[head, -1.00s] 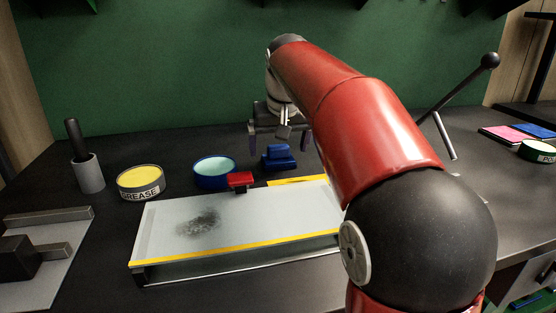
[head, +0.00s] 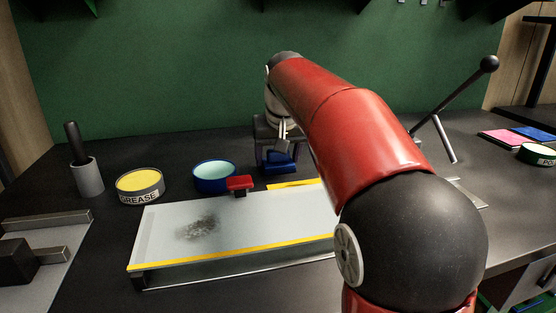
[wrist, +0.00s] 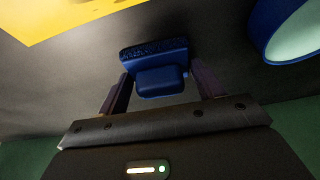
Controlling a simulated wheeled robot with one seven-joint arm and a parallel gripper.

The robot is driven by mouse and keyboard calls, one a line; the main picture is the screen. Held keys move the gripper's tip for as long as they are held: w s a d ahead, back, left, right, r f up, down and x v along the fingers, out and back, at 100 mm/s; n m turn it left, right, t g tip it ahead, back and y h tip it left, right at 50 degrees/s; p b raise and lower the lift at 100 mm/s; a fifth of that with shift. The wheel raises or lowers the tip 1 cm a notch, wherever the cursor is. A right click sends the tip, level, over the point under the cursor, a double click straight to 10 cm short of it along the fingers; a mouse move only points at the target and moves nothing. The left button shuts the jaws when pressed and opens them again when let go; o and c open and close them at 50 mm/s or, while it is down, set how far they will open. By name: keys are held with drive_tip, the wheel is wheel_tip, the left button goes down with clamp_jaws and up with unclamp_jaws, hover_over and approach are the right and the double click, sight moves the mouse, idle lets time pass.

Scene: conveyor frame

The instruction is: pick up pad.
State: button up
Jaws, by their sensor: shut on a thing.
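The pad is a dark blue block with a raised grip and a rough dark face. In the head view the pad (head: 281,163) is on the black bench behind the conveyor frame, partly hidden by my gripper (head: 277,155). In the wrist view the pad (wrist: 158,68) sits between the two fingers of my gripper (wrist: 160,88), which is shut on its grip. I cannot tell whether the pad still touches the bench.
The pale conveyor bed (head: 270,228) with a dark smudge (head: 197,228) lies in front. A red block (head: 240,184) stands at its back edge. A blue tin (head: 215,176) and a grease tin (head: 140,186) stand to the left. A black-knobbed lever (head: 488,64) rises at right.

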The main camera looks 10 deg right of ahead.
drive_tip(key=shift+r, duration=0.15)
wheel_tip(320, 180, up, 10)
drive_tip(key=p, duration=0.2)
drive_tip(key=shift+p, duration=0.35)
